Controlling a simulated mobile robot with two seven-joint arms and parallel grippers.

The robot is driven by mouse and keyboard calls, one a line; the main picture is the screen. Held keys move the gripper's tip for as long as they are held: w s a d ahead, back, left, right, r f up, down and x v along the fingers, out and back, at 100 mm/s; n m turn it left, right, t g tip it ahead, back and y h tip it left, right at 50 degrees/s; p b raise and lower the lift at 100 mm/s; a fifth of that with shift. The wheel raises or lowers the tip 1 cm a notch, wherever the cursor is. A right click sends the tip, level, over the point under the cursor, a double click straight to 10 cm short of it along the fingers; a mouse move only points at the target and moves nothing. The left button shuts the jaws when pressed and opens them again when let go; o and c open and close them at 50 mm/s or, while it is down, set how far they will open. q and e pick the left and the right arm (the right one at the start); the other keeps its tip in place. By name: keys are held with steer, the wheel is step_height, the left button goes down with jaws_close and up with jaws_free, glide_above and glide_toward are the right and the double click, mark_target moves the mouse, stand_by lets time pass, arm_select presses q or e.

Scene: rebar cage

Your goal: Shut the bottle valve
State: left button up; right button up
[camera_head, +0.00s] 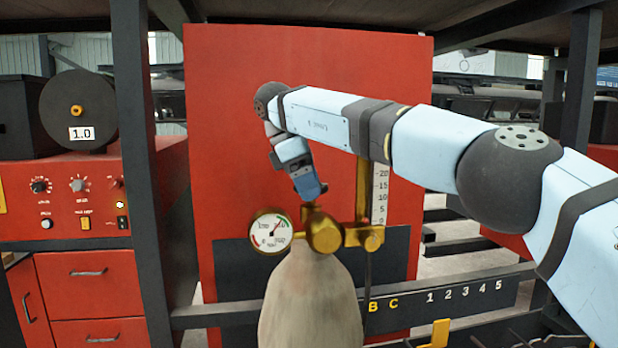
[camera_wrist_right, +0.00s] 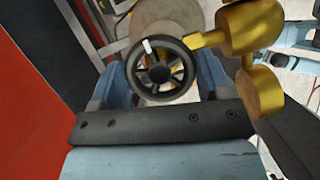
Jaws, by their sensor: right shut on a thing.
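The gas bottle (camera_head: 310,300) stands upright, pale grey-beige, in front of the red panel in the head view. Its brass valve fitting (camera_head: 324,235) sits on top, and brass also shows in the wrist view (camera_wrist_right: 252,30). The valve handwheel (camera_wrist_right: 160,73) is black and spoked with a white mark at its upper left rim. My right gripper (camera_head: 308,192) reaches down over the valve from above. In the wrist view its blue fingers (camera_wrist_right: 161,82) lie on both sides of the handwheel, shut on it. In the head view the gripper hides the handwheel. My left gripper is not in view.
A round pressure gauge (camera_head: 270,232) is left of the valve. A brass flow column with a white scale (camera_head: 379,195) stands close on its right. The red panel (camera_head: 230,130) is behind. A dark post (camera_head: 140,150) and red control cabinet (camera_head: 70,205) are at left.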

stand_by(0.3)
steer(key=o, duration=0.9)
steer(key=shift+r, duration=0.1)
steer(key=p+v, duration=0.3)
steer(key=v, duration=0.3)
steer(key=shift+a+r+p, duration=0.1)
steer(key=shift+r+p, duration=0.05)
steer(key=shift+p, duration=0.25)
steer(key=shift+a+r+p, duration=0.2)
steer(key=shift+r+p, duration=0.25)
steer(key=shift+r, duration=0.05)
